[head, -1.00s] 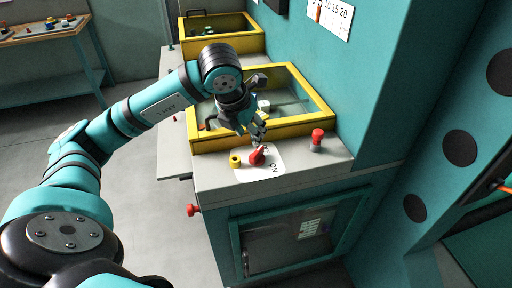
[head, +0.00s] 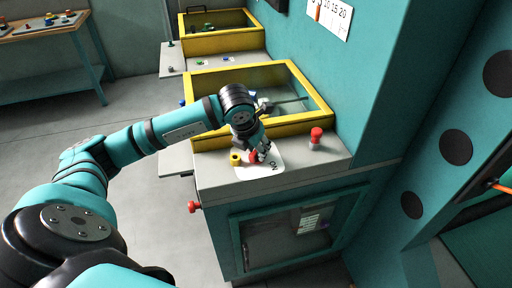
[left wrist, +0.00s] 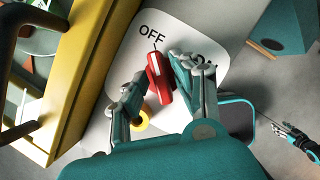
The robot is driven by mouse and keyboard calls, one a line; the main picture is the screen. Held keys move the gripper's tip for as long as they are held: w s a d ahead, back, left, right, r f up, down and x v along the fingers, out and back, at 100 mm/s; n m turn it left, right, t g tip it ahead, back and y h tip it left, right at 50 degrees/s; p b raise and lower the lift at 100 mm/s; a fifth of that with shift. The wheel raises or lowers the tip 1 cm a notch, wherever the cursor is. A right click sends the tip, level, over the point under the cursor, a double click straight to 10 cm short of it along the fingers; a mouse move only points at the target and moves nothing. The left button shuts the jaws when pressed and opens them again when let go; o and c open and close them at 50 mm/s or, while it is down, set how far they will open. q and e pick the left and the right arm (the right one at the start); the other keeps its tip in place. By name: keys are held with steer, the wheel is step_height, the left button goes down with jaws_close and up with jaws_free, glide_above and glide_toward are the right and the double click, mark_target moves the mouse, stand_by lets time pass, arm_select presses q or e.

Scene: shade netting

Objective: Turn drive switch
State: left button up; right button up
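The red drive switch (left wrist: 157,80) is a ridged knob on a white plate (left wrist: 205,28) marked OFF and ON. In the left wrist view its narrow end, with a pale line, points toward OFF. My left gripper (left wrist: 160,70) has one finger on each side of the knob; the right finger overlaps its edge, and I cannot tell whether either finger presses on it. In the head view my left gripper (head: 259,147) covers much of the switch (head: 253,157). What looks like my right gripper (left wrist: 298,140) shows small at the lower right of the wrist view.
A yellow ring-like button (head: 235,159) sits left of the switch. The yellow frame (head: 308,92) of the glazed bay rises behind. A red knob (head: 194,207) juts from the cabinet's front left.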

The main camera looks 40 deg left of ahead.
arm_select(q)
jaws_close()
steer(key=shift+a+f+m+h+b, duration=0.15)
steer(key=shift+m+h+b, duration=0.15)
steer(key=shift+m+b, duration=0.5)
steer(key=m+b, duration=0.2)
steer(key=b, duration=0.1)
steer(key=shift+w+h, duration=0.1)
steer(key=shift+h, duration=0.3)
steer(key=m+h+b, duration=0.1)
steer(key=m+b, duration=0.1)
steer(key=m, duration=0.1)
steer(key=shift+m+g+b, duration=0.3)
steer(key=m+h, duration=0.1)
steer(key=m, duration=0.1)
steer(key=m+g+b, duration=0.1)
steer(key=m, duration=0.1)
steer(key=shift+a+r+m+h, duration=0.1)
steer(key=shift+r+m+h, duration=0.1)
steer(key=shift+m+h, duration=0.15)
steer(key=m+g, duration=0.1)
steer(key=m, duration=0.2)
steer(key=m+g+h+b, duration=0.1)
steer(key=m, duration=0.2)
steer(key=shift+w+g, duration=0.15)
steer(key=shift+g, duration=0.15)
